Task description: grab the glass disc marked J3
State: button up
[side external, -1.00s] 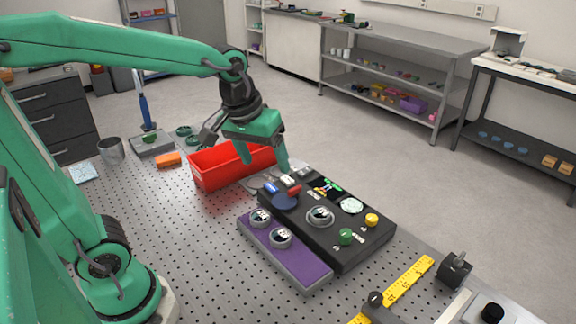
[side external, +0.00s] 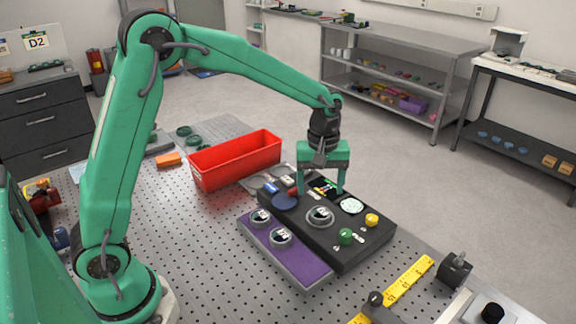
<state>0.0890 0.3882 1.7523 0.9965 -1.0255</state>
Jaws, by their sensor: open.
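Two round glass discs with dark rims and small labels sit on the purple tray (side external: 305,270), the left disc (side external: 260,217) and the right disc (side external: 280,237). A similar labelled disc (side external: 320,216) sits on the black instrument (side external: 345,255). The labels are too small to read surely, so I cannot tell which is J3. My green gripper (side external: 320,190) points down with its fingers apart and empty. It appears above the back part of the black instrument, behind the disc there in the picture.
A red bin (side external: 235,165) stands behind the tray. A green knob (side external: 346,236), a yellow knob (side external: 371,220) and a pale round part (side external: 351,205) are on the instrument. A yellow ruler (side external: 405,287) lies at front right. The perforated table is clear left of the tray.

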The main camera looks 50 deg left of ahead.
aim_at(320, 212)
jog(key=shift+w+f, duration=0.1)
jog(key=shift+f, duration=0.15)
jog(key=shift+f, duration=1.2)
jog(key=shift+f, duration=0.1)
jog(key=shift+w+a+f, duration=0.1)
jog(key=shift+w+f, duration=0.1)
jog(key=shift+f, duration=1.05)
jog(key=shift+w+f, duration=0.15)
jog(key=shift+f, duration=1.1)
jog(key=c, duration=1.1)
jog(key=shift+r, duration=0.1)
